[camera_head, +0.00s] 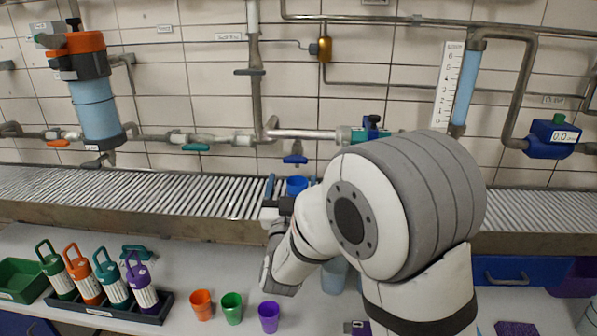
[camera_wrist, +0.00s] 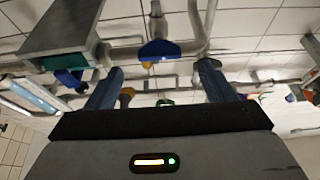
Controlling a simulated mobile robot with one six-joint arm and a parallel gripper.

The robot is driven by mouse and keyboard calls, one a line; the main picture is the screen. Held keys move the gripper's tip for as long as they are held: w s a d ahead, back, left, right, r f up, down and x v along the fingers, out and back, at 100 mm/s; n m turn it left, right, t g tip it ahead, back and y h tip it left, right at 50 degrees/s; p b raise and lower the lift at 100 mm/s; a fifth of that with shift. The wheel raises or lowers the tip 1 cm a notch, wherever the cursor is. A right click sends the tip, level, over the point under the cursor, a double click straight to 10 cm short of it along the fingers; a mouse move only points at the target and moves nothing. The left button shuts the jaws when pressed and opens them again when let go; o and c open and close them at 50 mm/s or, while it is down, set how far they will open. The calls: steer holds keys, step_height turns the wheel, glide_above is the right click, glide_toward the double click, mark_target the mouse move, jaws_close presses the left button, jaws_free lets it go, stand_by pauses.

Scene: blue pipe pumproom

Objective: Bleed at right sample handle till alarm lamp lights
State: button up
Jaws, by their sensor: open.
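A blue handle (camera_head: 295,158) hangs under the horizontal pipe, above the roller conveyor. In the wrist view a blue handle (camera_wrist: 158,50) shows ahead, between and beyond my fingers. I cannot tell for certain that it is the right sample handle. My gripper (camera_head: 288,187) is over the conveyor, just below and in front of the handle; my arm partly hides it. In the wrist view my gripper (camera_wrist: 158,85) has its two blue fingers wide apart with nothing between them. I cannot make out an alarm lamp.
A roller conveyor (camera_head: 150,190) runs along the tiled wall. A blue meter (camera_head: 552,137) reads 0.0 at right, near a sight tube (camera_head: 466,88). An orange-topped filter (camera_head: 92,95) hangs at left. Bottles (camera_head: 110,278) and small cups (camera_head: 232,307) stand on the counter.

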mark_target(295, 163)
steer(key=x, duration=0.7)
steer(key=shift+w+r, duration=0.2)
steer(key=shift+c, duration=0.6)
